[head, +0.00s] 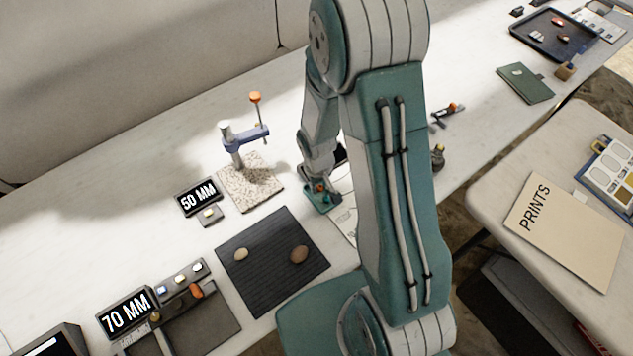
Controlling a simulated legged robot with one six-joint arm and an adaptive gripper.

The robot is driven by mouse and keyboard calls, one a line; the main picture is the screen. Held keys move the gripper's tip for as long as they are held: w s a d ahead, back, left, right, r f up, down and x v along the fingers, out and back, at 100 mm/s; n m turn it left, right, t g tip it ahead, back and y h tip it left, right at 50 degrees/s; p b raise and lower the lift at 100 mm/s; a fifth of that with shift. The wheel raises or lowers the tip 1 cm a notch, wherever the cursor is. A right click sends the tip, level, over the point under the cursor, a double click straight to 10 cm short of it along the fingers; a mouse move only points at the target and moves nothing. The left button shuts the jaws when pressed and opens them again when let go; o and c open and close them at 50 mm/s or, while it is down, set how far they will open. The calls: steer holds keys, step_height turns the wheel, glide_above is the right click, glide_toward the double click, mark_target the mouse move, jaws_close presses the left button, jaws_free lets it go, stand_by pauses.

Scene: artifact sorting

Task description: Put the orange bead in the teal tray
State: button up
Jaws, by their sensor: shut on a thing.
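The teal tray (325,207) is small and sits on the white table at the picture's middle, just left of my large arm link. My gripper (319,183) points down over it and is shut. The small orange bead (321,188) shows at its fingertips, at or just above the tray. The fingers partly hide the bead and the tray, and I cannot tell whether the bead touches the tray floor.
A blue clamp stand (248,136) with an orange-topped rod stands on a speckled slab (262,195) left of the tray. A dark mat (265,283) with two brown stones lies nearer. "50 MM" (198,198) and "70 MM" (126,313) signs stand at left.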

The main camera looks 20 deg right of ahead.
steer(key=shift+a, duration=0.25)
steer(key=o, duration=0.5)
steer(key=shift+a, duration=0.3)
steer(key=shift+d, duration=0.25)
steer(key=shift+d+r, duration=0.1)
steer(key=shift+r, duration=0.15)
steer(key=s+r+m+t, duration=0.1)
steer(key=s+r+t, duration=0.25)
steer(key=r, duration=1.95)
steer(key=shift+s+r+m+t+y, duration=0.2)
steer(key=shift+s+r+t, duration=0.35)
steer(key=shift+s+r, duration=2)
steer(key=shift+s+r+m+t+y, duration=0.1)
steer(key=shift+s+r+m+t, duration=0.3)
steer(key=shift+s+r, duration=2.15)
